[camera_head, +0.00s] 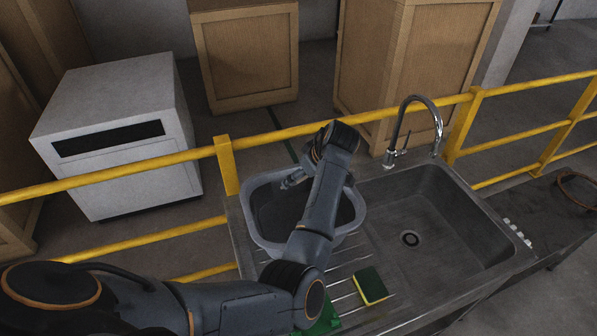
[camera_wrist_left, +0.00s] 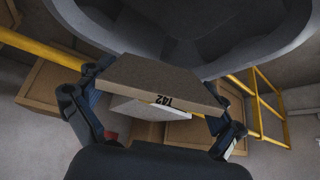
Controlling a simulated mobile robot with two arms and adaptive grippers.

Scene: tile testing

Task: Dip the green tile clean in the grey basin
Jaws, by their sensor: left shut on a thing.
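The grey basin (camera_head: 250,222) stands on the left part of the steel sink unit, and its curved rim also fills the top of the left wrist view (camera_wrist_left: 72,22). My left gripper (camera_head: 292,180) reaches over the basin. In the left wrist view my left gripper (camera_wrist_left: 160,105) is shut on a flat tile (camera_wrist_left: 150,82) with a grey-brown visible face and a number on its edge. No green shows on this tile. A green flat thing (camera_head: 322,320) lies at the bottom of the head view, partly hidden by my arm. My right gripper is not in view.
A green and yellow sponge (camera_head: 370,286) lies on the ribbed drainboard. The empty sink bowl (camera_head: 440,215) and tap (camera_head: 408,125) are to the right of the basin. A yellow railing (camera_head: 290,133) runs behind the sink unit, with a white machine (camera_head: 120,130) and crates (camera_head: 245,60) beyond.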

